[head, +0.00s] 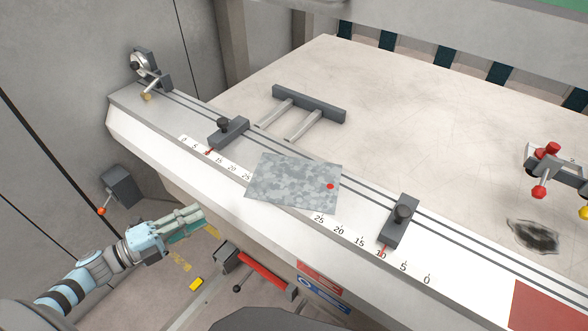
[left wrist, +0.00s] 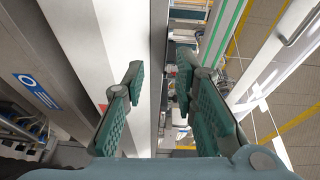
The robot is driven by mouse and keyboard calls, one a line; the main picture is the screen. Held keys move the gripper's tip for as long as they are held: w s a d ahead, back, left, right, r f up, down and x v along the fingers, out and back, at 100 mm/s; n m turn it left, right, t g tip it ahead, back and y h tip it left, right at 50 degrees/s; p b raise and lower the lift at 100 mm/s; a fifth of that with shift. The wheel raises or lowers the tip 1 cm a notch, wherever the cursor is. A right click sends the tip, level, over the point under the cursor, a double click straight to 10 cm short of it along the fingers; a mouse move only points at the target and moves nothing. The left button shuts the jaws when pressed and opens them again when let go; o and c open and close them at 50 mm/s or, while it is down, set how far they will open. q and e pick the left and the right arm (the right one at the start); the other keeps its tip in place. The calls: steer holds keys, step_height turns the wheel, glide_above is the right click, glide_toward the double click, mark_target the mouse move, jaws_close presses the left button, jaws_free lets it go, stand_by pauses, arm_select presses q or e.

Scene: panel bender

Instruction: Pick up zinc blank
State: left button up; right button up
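The zinc blank (head: 285,180) is a thin, mottled grey plate with a red dot near its right side. It lies flat across the white scaled front rail of the bender in the head view. My left gripper (head: 199,213) is beside the front of the rail, to the left of the blank and apart from it. In the left wrist view my left gripper (left wrist: 160,75) has its green-padded fingers spread, with nothing held between them. The blank cannot be made out in the left wrist view. My right gripper is in neither view.
Two dark stops with knobs, one at left (head: 228,131) and one at right (head: 399,221), stand on the rail either side of the blank. A red-handled fixture (head: 262,272) sits below the front edge.

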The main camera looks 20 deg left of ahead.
mark_target(255, 198)
arm_select(q)
steer(key=shift+m+g+h, duration=0.4)
steer(key=shift+m+h, duration=0.3)
steer(key=shift+m, duration=0.2)
steer(key=x, duration=0.4)
steer(key=s+d+x, duration=0.1)
steer(key=x, duration=0.4)
steer(key=r+p+x, duration=0.1)
steer(key=x, duration=0.4)
steer(key=shift+d+r, duration=0.1)
steer(key=shift+d, duration=0.3)
steer(key=shift+w+d, duration=0.2)
steer(key=shift+d, duration=0.05)
steer(key=shift+s+a, duration=0.1)
jaws_close()
